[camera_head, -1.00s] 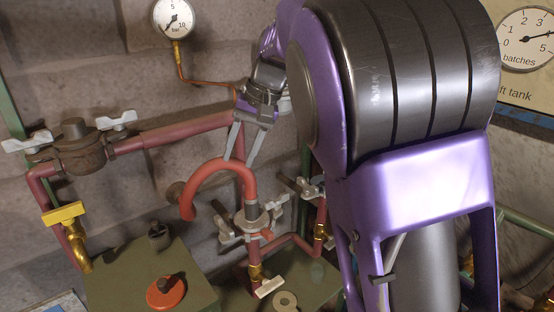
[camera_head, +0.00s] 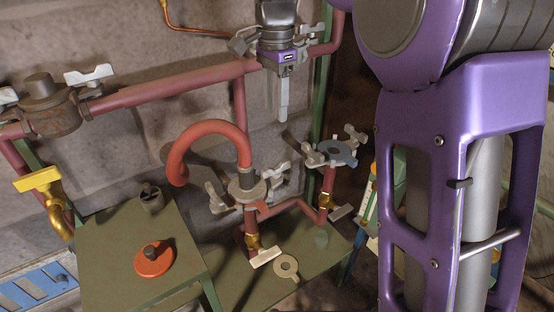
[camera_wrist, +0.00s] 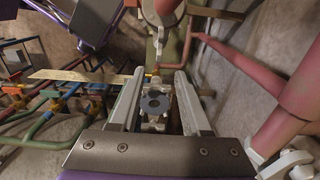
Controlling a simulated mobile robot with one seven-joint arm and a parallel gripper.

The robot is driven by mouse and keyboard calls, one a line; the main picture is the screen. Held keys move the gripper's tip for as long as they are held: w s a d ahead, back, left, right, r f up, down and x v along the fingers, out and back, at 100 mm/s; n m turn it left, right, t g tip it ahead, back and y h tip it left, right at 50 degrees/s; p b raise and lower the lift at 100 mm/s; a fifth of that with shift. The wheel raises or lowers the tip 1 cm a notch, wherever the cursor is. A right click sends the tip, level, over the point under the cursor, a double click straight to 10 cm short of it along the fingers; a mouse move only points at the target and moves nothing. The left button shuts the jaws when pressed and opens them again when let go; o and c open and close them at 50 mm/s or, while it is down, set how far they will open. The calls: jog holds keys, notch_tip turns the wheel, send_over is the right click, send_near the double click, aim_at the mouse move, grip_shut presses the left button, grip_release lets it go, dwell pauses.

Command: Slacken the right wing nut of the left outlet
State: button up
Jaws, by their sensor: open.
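The left outlet's flange (camera_head: 247,190) sits under a red gooseneck pipe (camera_head: 208,135) in the head view. Its left wing nut (camera_head: 216,200) and right wing nut (camera_head: 279,176) stick out at either side, pale grey. My gripper (camera_head: 282,113) hangs above and to the right of this flange, fingers down, apart from both nuts. The wrist view shows my gripper (camera_wrist: 158,88) open and empty. A blue-grey disc of the right outlet (camera_wrist: 155,103) appears between the fingers, farther off; it also shows in the head view (camera_head: 338,152).
A green stand (camera_head: 130,220) holds an orange-red knob (camera_head: 154,260). A loose pale ring (camera_head: 287,268) lies on the green base near the brass valve (camera_head: 253,243). A valve body with wing nuts (camera_head: 48,105) is at the left. A red pipe (camera_wrist: 285,110) runs close to my gripper's right.

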aim_at(276, 165)
notch_tip(276, 165, down, 15)
jog(key=b, duration=0.2)
jog(key=shift+f+b, duration=0.2)
jog(key=shift+b, duration=0.2)
jog(key=shift+c, duration=0.2)
grip_shut()
